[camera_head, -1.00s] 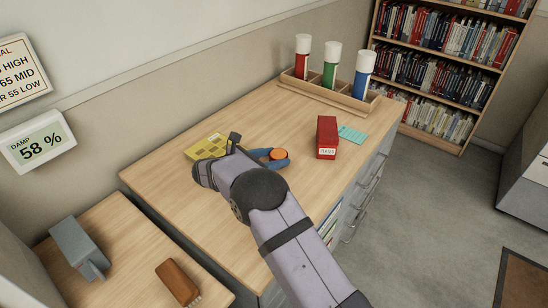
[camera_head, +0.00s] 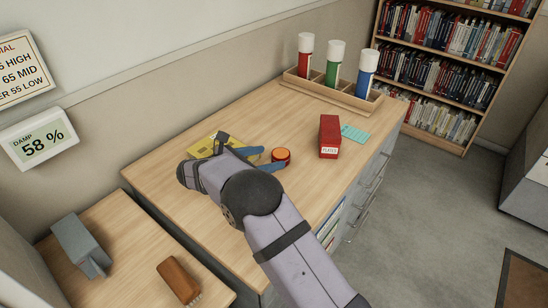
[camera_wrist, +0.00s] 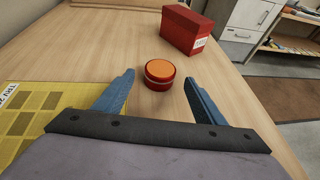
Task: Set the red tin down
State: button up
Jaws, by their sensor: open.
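The red tin (camera_head: 281,156) is a short round tin with an orange lid and stands upright on the wooden cabinet top (camera_head: 240,120). In the wrist view the tin (camera_wrist: 159,76) sits just beyond the fingertips, centred ahead of the gap between them. My gripper (camera_head: 268,160) is open, its two blue fingers (camera_wrist: 158,83) spread apart with nothing between them. The tin looks clear of both fingers in the wrist view.
A red box (camera_head: 330,136) with a white label stands right of the tin, beside a teal card (camera_head: 355,133). A yellow card (camera_head: 212,146) lies left, partly under my arm. A wooden rack (camera_head: 333,93) with three coloured tubes stands at the back.

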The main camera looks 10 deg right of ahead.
jog(key=v, duration=0.7)
jog(key=shift+s+a+r, duration=0.1)
jog(key=shift+s+a, duration=0.05)
